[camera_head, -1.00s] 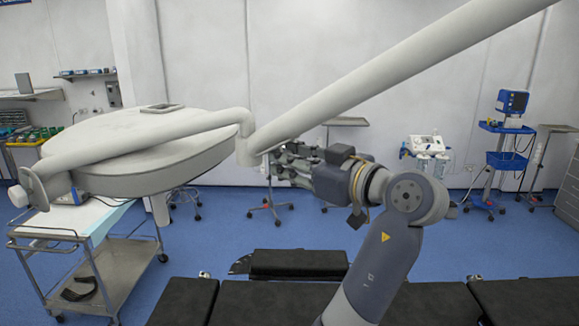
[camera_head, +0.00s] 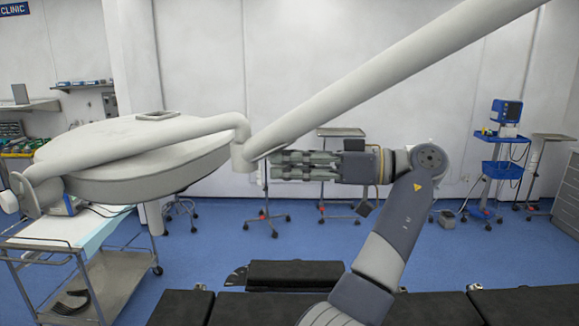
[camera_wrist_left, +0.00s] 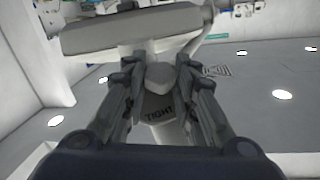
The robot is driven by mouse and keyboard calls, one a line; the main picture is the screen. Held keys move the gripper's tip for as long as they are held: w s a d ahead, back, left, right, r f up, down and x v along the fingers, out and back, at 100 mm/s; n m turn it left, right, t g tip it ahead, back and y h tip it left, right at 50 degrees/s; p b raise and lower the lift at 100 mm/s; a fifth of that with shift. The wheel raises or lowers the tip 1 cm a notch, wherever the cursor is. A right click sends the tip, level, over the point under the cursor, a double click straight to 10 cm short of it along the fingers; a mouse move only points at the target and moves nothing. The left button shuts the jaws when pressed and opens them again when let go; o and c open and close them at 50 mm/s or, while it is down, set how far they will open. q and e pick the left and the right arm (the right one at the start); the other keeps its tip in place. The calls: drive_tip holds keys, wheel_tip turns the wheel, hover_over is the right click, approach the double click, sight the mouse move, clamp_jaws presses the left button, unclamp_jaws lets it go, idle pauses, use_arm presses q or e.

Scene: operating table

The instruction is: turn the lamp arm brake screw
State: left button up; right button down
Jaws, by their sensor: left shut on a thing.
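The white surgical lamp (camera_head: 130,160) hangs at the left, and its thick arm (camera_head: 400,75) runs up to the right. The two meet at a joint (camera_head: 243,156). My left gripper (camera_head: 272,165) lies level, pointing left, with its fingertips at this joint. In the left wrist view, the gripper (camera_wrist_left: 158,82) is shut on the pale brake screw (camera_wrist_left: 160,76), one finger on each side. A dark word, "TIGHT" (camera_wrist_left: 160,113), shows between the fingers. In the head view the fingers hide most of the screw. My right gripper is not in view.
Black operating table pads (camera_head: 250,305) lie below my arm. A steel trolley (camera_head: 75,270) stands at the left under the lamp. Stands and a blue equipment cart (camera_head: 503,165) are far back.

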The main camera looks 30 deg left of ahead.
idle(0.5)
use_arm(q)
drive_tip(key=o, duration=1.1)
